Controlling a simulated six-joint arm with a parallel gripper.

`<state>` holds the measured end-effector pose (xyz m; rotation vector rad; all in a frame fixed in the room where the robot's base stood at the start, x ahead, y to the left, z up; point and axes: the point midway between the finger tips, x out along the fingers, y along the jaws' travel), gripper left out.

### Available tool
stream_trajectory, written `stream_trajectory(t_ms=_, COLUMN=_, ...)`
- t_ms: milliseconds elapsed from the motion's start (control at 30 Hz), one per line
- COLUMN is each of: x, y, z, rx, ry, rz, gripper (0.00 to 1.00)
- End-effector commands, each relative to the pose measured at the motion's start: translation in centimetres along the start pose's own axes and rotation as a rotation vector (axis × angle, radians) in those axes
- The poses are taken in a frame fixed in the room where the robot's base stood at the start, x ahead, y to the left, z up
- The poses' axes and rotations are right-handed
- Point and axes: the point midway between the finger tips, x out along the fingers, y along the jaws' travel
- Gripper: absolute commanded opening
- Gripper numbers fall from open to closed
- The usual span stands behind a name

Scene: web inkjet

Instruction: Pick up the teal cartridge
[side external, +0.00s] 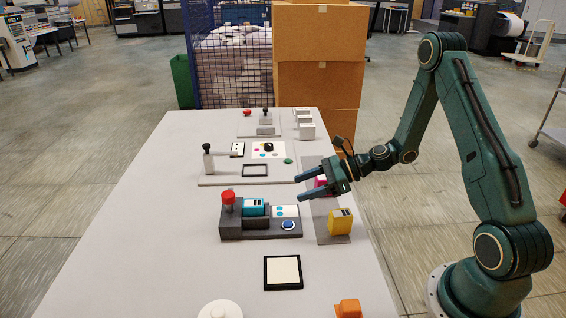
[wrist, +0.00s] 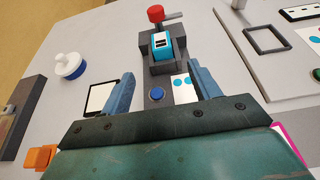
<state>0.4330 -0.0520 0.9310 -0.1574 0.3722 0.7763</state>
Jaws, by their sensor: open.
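The teal cartridge (side external: 253,207) sits in a dark grey holder (side external: 260,231) on the table, beside a red-topped lever (side external: 229,197). In the wrist view the teal cartridge (wrist: 163,43) stands in the holder's slot, beyond the fingertips and between them across the picture. My gripper (side external: 300,188) is open and empty. It hangs above the table to the right of the cartridge in the side view, with its fingers pointing left. Both blue fingers of my gripper (wrist: 165,83) show spread apart in the wrist view. The lower part of the cartridge is hidden by the holder.
A yellow cartridge (side external: 341,222) and a magenta block (side external: 320,182) stand on a grey strip to the right. A blue button (side external: 288,225) is on the holder's front. A black-framed white pad (side external: 283,272) lies in front. The table's left side is clear.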

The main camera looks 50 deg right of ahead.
Motion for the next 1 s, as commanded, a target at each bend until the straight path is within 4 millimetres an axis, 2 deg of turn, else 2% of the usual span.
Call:
stream_trajectory(t_ms=233, x=0.2, y=0.0, z=0.0, rx=0.005, ry=-0.002, rz=-0.001, gripper=0.62)
stream_trajectory(t_ms=367, x=1.0, y=0.0, z=0.0, rx=0.004, ry=-0.002, rz=0.001, gripper=0.62)
stream_trajectory(t_ms=800, x=6.7, y=0.0, z=-0.1, rx=0.002, ry=0.000, rz=0.002, gripper=0.62)
stream_trajectory(t_ms=1000, x=8.4, y=0.0, z=0.0, rx=0.002, ry=-0.001, rz=0.000, gripper=0.62)
